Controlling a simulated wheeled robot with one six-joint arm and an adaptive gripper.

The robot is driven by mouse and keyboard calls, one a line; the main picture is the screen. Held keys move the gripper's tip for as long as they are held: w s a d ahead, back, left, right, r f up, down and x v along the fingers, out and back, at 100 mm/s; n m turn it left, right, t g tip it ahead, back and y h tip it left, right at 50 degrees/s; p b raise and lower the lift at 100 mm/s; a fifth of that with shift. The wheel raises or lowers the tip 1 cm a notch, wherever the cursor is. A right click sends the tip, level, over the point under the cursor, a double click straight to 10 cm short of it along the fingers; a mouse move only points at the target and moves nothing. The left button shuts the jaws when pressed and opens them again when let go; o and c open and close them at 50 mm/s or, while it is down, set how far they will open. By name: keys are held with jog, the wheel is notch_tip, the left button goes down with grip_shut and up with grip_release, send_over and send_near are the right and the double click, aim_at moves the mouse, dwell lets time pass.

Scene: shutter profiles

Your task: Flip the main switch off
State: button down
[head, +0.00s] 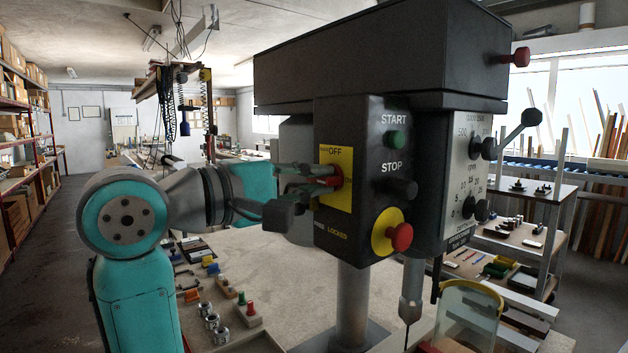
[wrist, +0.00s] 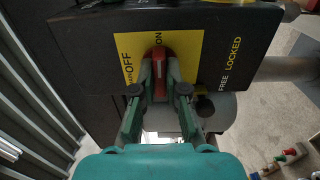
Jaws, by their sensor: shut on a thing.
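The main switch is a red handle (wrist: 161,58) on a yellow plate (head: 343,160) on the left side of the dark control box. In the wrist view, the word OFF is on the plate's left part and ON is at its top, beside the far end of the handle. My gripper (head: 325,181) reaches in from the left. It is shut on the red handle, with one finger on each side, as the wrist view (wrist: 160,90) also shows.
The box front carries a green START button (head: 396,140), a black STOP button (head: 403,188) and a red emergency knob (head: 400,236) on a yellow disc. A grey column (head: 352,300) stands below. Small parts, including metal cylinders (head: 212,322), lie on the bench at lower left.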

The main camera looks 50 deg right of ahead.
jog(key=shift+n, duration=0.4)
jog(key=n, duration=0.3)
jog(key=shift+n, duration=0.4)
jog(key=n, duration=1.3)
jog(key=shift+n, duration=0.3)
jog(key=c, duration=1.2)
grip_release()
